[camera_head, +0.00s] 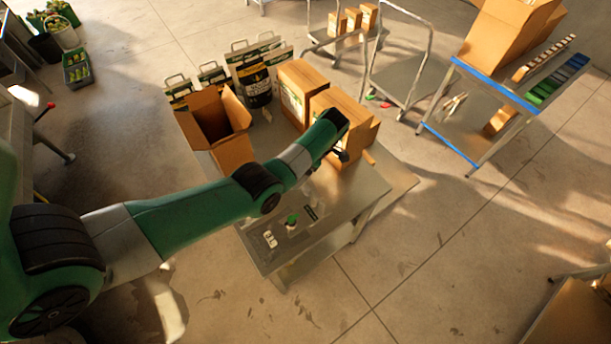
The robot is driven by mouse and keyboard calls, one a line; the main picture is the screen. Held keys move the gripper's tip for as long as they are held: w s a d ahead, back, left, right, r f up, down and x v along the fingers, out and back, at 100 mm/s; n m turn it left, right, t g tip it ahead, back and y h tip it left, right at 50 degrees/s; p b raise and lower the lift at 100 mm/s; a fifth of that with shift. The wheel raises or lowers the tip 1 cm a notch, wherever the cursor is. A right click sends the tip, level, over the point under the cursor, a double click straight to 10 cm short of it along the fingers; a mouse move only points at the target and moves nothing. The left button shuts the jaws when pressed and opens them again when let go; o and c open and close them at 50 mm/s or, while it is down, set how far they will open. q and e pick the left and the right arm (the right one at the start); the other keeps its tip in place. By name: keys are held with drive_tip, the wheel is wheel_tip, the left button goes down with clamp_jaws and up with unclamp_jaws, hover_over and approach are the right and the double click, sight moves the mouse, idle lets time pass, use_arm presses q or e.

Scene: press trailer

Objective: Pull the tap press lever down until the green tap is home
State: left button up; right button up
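A thin lever with a red knob (50,105) sticks out at the left edge of the head view. I cannot tell whether it is the tap press lever. A small item with a green top (292,221) stands on the grey table, beside a small pale item (270,238). I cannot tell whether the green top is the tap. My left arm reaches over the table, and its gripper (343,155) is in front of a cardboard box. The gripper is small and dark, and its finger opening is unclear. My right gripper is not in view.
A metal trolley (400,75) stands behind. A blue-edged table (490,85) with boxes stands at right. The foreground floor is clear.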

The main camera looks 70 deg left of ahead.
use_arm(q)
drive_tip(key=shift+s+f, duration=0.1)
drive_tip(key=shift+f, duration=0.1)
clamp_jaws()
idle(0.3)
